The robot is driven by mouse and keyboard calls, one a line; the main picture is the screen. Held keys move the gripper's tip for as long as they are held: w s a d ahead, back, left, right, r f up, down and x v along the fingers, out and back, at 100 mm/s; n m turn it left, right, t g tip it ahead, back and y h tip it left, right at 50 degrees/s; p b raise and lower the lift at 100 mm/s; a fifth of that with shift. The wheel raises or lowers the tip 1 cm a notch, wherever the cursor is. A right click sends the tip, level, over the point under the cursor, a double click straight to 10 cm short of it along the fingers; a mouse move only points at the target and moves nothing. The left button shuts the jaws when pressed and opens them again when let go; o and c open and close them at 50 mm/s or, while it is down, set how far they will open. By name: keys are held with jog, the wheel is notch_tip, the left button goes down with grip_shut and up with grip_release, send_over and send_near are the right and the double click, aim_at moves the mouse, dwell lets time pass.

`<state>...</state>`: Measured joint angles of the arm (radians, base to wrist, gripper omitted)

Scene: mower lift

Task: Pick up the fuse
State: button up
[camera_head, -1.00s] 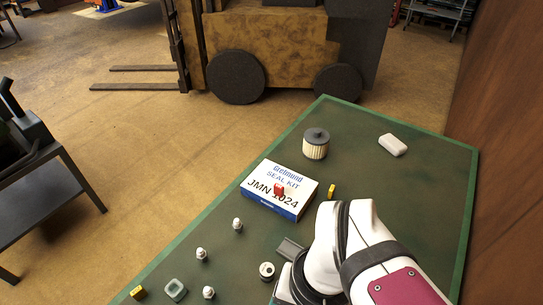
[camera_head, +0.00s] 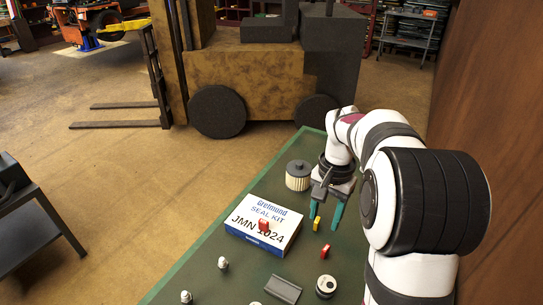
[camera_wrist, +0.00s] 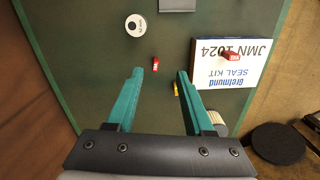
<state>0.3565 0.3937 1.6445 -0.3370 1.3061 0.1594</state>
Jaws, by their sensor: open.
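A red fuse (camera_head: 325,250) lies on the green table to the right of the seal kit box; it also shows in the wrist view (camera_wrist: 155,64). A second red fuse (camera_head: 264,226) lies on top of the box and shows in the wrist view (camera_wrist: 230,56). A yellow fuse (camera_head: 317,223) lies beside the box; in the wrist view it (camera_wrist: 176,88) is partly hidden by the right finger. My gripper (camera_head: 327,212) is open and empty above the table. In the wrist view the first red fuse appears between the fingertips (camera_wrist: 160,72), apart from them.
The seal kit box (camera_head: 278,231) lies flat on the table (camera_head: 235,272). A ribbed filter (camera_head: 298,176) stands behind it. A grey block (camera_head: 283,289), a round white-topped part (camera_head: 326,286) and small white-topped parts (camera_head: 223,264) are nearer. A forklift (camera_head: 250,75) stands beyond.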

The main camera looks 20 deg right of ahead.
jog(key=m, duration=0.1)
send_over(327, 247)
notch_tip(327, 247, down, 4)
notch_tip(327, 247, down, 15)
jog(key=shift+d+f, duration=0.1)
grip_shut()
